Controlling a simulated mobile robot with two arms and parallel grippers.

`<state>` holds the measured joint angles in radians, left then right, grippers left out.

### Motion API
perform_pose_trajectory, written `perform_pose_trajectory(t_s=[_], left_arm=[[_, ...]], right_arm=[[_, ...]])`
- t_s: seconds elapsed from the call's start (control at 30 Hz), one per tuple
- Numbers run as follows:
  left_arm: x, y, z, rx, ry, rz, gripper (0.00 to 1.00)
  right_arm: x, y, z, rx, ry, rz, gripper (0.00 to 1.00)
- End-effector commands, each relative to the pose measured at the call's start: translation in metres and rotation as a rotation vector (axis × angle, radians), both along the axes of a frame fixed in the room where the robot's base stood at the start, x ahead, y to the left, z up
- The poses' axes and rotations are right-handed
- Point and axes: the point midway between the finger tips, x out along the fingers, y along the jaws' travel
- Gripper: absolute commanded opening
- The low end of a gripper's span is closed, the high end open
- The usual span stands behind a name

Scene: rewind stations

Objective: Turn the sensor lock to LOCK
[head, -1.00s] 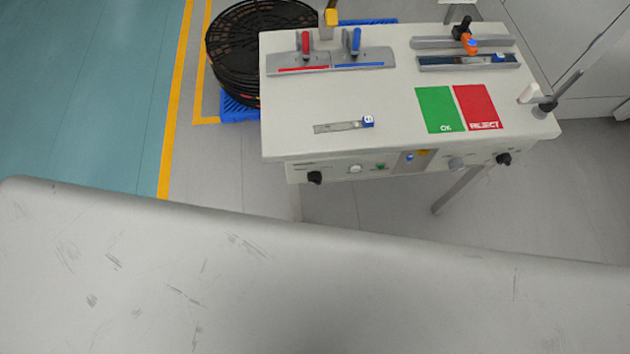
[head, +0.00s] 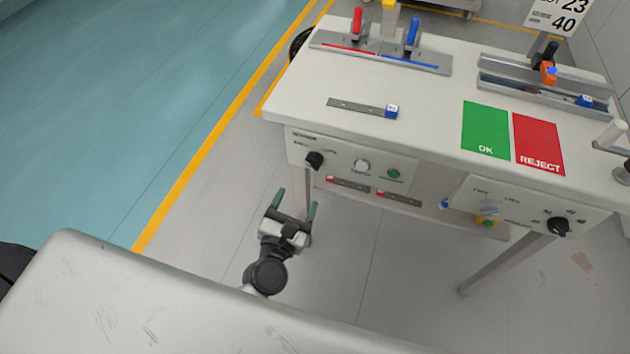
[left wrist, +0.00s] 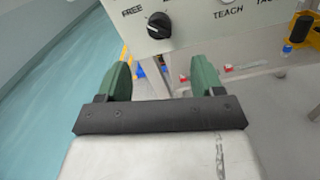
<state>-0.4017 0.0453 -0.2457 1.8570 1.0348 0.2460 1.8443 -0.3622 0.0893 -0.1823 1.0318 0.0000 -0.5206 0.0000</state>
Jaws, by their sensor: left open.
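A black knob (head: 314,159) sits at the left end of the left front panel (head: 340,150) of the workstation. In the left wrist view the knob (left wrist: 159,25) is near the top, with the word FREE to its left. I take it to be the sensor lock; any LOCK label is not readable, and I cannot tell its setting. My left gripper (head: 296,203) is open and empty, below and slightly left of the knob, apart from it. Its green fingers (left wrist: 162,72) point toward the panel. My right gripper is not in view.
A white button (head: 362,166) and a green button (head: 393,174) sit right of the knob. The tabletop (head: 420,105) overhangs the panels. A table leg stands close beside my gripper.

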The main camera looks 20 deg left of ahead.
Motion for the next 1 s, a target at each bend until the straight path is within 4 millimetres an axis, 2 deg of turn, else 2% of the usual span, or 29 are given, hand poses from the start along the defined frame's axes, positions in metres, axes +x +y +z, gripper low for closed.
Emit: perform_pose_trajectory(t_s=[0.4, 0.53, 0.7, 1.0], left_arm=[[0.072, -0.002, 0.003, 0.003, -0.002, 0.001, 0.67], [0.09, -0.003, 0.001, 0.004, 0.0, -0.001, 0.67], [0.102, -0.004, 0.001, 0.003, 0.002, -0.001, 0.67], [0.104, -0.003, 0.001, 0.005, 0.002, -0.001, 0.67]], right_arm=[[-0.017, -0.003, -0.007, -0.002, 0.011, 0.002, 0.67], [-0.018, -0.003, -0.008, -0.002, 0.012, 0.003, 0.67], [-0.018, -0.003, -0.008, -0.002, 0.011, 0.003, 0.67], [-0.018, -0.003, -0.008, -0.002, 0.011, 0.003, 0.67]])
